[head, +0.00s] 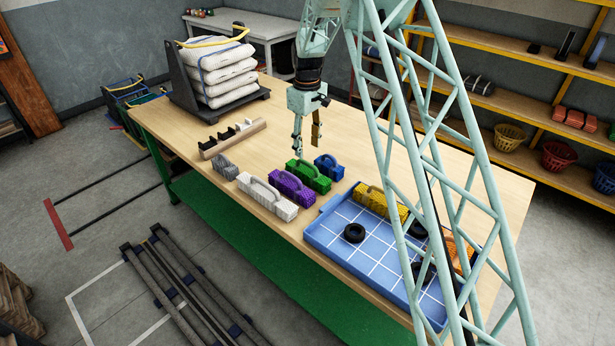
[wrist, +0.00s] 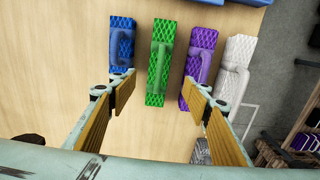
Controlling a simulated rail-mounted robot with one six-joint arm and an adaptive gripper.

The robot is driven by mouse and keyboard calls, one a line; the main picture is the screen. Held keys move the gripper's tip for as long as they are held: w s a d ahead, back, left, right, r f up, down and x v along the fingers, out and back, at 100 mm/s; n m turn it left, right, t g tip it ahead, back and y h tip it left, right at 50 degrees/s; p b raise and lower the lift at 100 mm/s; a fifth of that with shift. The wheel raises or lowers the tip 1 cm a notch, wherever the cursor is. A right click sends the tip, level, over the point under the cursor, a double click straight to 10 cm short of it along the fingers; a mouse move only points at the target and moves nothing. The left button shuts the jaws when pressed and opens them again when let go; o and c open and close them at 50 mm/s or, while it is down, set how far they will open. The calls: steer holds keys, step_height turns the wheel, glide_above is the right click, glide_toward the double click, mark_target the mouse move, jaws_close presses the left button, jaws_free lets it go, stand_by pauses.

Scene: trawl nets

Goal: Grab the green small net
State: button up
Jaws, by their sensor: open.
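The green small net (head: 309,176) is a green mesh block with a handle on top, lying on the wooden table between the blue and purple nets. In the wrist view the green net (wrist: 160,65) lies upright in the picture, just beyond the fingertips. My gripper (head: 307,148) points down above the table near the green net's far side. In the wrist view my gripper (wrist: 158,95) is open and empty, its yellow-padded fingers wide apart. The green net's near end lies between the fingertips in the picture, with no contact visible.
The purple net (head: 291,188) and blue net (head: 328,167) stand close on either side. A white net (head: 266,196) and a grey net (head: 225,167) are farther left. A blue gridded tray (head: 330,235) with a yellow net (head: 380,203) and black rings is to the right.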

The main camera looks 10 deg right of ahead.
mark_target(307, 171)
stand_by(0.4)
steer(key=shift+f, duration=4.3)
steer(key=shift+f, duration=0.1)
steer(key=shift+w+f+b, duration=0.1)
steer(key=shift+f+b, duration=0.25)
steer(key=shift+f, duration=2.15)
steer(key=shift+c, duration=0.5)
steer(key=c, duration=1)
steer(key=shift+o, duration=0.2)
steer(key=shift+r, duration=0.15)
steer(key=shift+r, duration=4.9)
